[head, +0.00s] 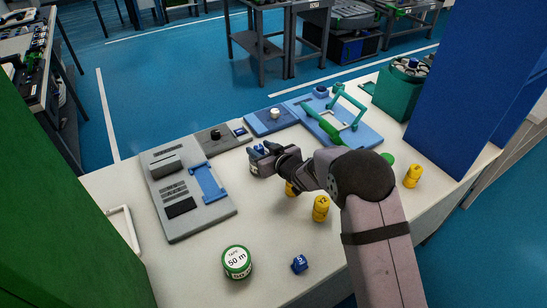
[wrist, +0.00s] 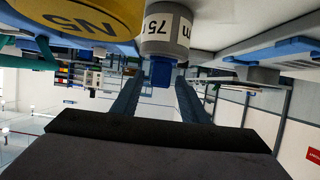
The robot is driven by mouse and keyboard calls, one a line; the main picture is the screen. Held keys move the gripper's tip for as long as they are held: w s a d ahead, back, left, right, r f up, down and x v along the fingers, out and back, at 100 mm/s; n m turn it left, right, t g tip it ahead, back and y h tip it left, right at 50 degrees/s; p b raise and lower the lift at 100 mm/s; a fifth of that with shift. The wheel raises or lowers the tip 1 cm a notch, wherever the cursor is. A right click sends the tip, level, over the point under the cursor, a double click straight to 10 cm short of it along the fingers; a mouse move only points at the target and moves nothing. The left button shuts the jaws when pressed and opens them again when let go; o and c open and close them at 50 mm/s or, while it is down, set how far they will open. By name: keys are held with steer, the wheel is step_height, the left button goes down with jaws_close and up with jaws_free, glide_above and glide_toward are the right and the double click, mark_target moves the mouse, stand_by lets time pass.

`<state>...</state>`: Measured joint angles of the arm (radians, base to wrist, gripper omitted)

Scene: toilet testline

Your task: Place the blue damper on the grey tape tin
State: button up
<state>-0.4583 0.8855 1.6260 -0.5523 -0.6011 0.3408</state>
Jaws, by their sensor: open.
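The grey tape tin (head: 256,169) stands on the white bench, partly behind my gripper (head: 263,150) in the head view. In the wrist view, which is upside down, the tin (wrist: 166,28) shows a white label reading 75 m. A blue damper (wrist: 160,72) sits against the tin's top face, between my gripper's two fingers. The fingers are open, one on each side of it, and the exact gap is hard to see. A second blue piece (head: 300,263) with a white mark lies on the bench at the front.
A green tape tin (head: 237,262) marked 50 m stands front left. Yellow pieces (head: 320,208) stand beside my arm, another (head: 412,175) at the right. A grey panel (head: 186,193) lies left, a blue fixture with green handle (head: 341,122) behind.

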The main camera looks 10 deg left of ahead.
steer(key=b+v, duration=0.1)
steer(key=v, duration=0.9)
stand_by(0.3)
steer(key=s+d+f+m+g+h+p, duration=0.1)
steer(key=s+d+m+h, duration=0.25)
steer(key=d, duration=0.75)
steer(key=s+d+m+g+h+p, duration=0.15)
steer(key=s+d+h, duration=0.3)
steer(key=d, duration=0.75)
steer(key=s+d+m+g, duration=0.2)
steer(key=s+d+g, duration=0.1)
steer(key=s, duration=0.7)
steer(key=s+d+m+g+h+p, duration=0.1)
steer(key=s+d+g, duration=0.3)
steer(key=s, duration=0.7)
steer(key=shift+m+h, duration=0.3)
steer(key=shift+m, duration=0.2)
